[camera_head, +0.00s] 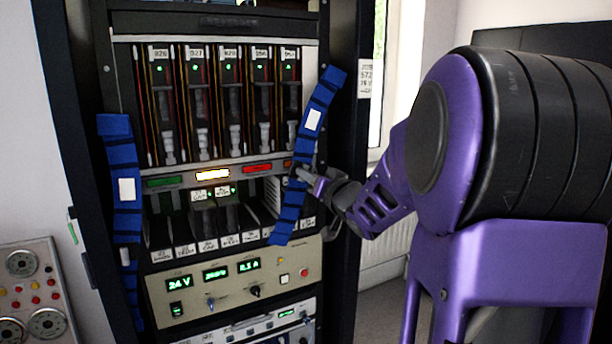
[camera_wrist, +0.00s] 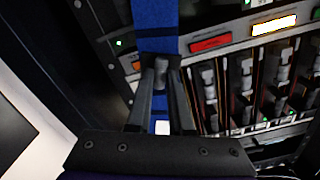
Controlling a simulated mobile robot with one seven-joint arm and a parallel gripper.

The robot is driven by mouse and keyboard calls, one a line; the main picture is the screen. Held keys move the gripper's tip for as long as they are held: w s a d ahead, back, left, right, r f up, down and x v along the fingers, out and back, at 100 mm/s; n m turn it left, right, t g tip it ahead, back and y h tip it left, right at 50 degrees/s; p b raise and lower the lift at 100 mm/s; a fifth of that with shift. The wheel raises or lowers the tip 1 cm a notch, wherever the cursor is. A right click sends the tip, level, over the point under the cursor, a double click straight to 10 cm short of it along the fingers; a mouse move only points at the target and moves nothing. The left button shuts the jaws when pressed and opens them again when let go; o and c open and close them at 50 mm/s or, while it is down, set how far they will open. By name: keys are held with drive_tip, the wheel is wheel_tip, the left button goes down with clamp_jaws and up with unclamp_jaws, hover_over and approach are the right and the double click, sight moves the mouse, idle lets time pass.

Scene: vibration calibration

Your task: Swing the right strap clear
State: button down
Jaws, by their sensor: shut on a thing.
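The right strap (camera_head: 322,92) is a blue band with dark stripes and a white label. It hangs tilted across the rack's right side, its top leaning right and its lower end to the left. My gripper (camera_head: 303,174) reaches it from the right, near its middle. In the wrist view my gripper (camera_wrist: 161,72) has its fingers closed around a small dark grip on the strap (camera_wrist: 156,14). The strap runs above and behind the fingers, with the white label between them. The left strap (camera_head: 123,155) hangs nearly upright on the rack's left side.
Behind the right strap is a rack with several upright modules (camera_head: 231,100), coloured lamps (camera_head: 212,175) and a beige power panel (camera_head: 235,283). The dark right rack post (camera_head: 345,140) stands close to my gripper. A gauge panel (camera_head: 35,290) is at lower left.

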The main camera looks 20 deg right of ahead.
drive_tip(key=d+f+n, duration=0.1)
drive_tip(key=d+n, duration=0.3)
drive_tip(key=d, duration=0.4)
drive_tip(key=shift+w+d+f, duration=0.2)
drive_tip(key=shift+d+f, duration=0.05)
drive_tip(key=shift+f, duration=0.15)
drive_tip(key=c, duration=0.8)
unclamp_jaws()
drive_tip(key=shift+s, duration=0.1)
drive_tip(key=s+p, duration=0.1)
drive_tip(key=s, duration=1.6)
drive_tip(key=shift+s+d, duration=0.15)
drive_tip(key=shift+d, duration=0.1)
